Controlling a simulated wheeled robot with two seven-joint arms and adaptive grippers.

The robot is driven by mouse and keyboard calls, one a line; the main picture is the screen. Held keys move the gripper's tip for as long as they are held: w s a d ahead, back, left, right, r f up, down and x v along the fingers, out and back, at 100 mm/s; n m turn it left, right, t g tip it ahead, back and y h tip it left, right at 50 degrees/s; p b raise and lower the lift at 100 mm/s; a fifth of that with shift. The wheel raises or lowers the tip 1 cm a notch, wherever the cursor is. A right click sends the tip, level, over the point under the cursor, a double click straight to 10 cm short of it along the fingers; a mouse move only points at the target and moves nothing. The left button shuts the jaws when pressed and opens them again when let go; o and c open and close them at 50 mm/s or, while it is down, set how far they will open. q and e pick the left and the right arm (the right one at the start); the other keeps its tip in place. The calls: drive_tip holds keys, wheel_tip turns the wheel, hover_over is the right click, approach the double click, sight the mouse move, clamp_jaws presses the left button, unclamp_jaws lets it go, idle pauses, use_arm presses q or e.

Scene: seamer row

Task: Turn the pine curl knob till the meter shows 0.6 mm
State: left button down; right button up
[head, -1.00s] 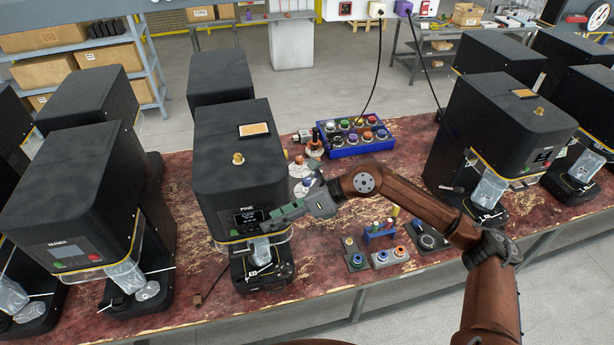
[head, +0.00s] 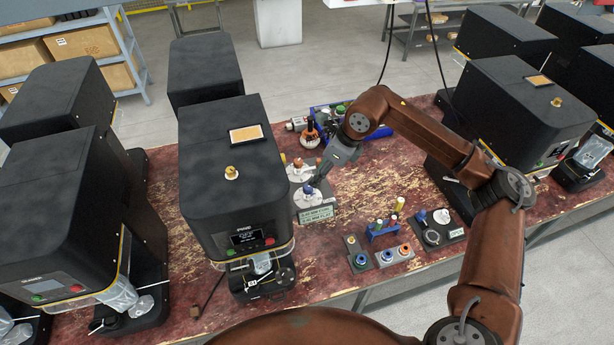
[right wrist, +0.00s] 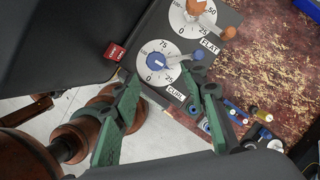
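The pine machine (head: 235,170) is a black box with a small lit display (head: 246,236) whose reading is too small to read. Beside it is a plate with two white dials. The curl knob (head: 308,190) is blue; it also shows in the right wrist view (right wrist: 158,62), with a blue ball-ended lever pointing right across its dial and a CURL label. The orange flat knob (right wrist: 196,8) is beyond it. My right gripper (right wrist: 160,84) is open, its green fingers spread near the curl dial; the right fingertip is close to the lever's ball, contact unclear. My left gripper is out of view.
A small blue rack (head: 382,231) and ring-topped blocks (head: 393,256) sit to the right. More black machines (head: 525,105) flank both sides.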

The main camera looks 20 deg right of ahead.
sight(308, 187)
drive_tip(key=x, duration=0.2)
drive_tip(key=p+x, duration=0.1)
drive_tip(key=x, duration=0.1)
drive_tip(key=p+x, duration=0.1)
drive_tip(key=x, duration=0.1)
drive_tip(key=shift+s+a+r, duration=0.1)
drive_tip(key=shift+a, duration=0.3)
drive_tip(key=shift+f, duration=0.45)
drive_tip(key=c, duration=0.8)
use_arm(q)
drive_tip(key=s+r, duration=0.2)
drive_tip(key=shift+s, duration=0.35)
use_arm(e)
clamp_jaws()
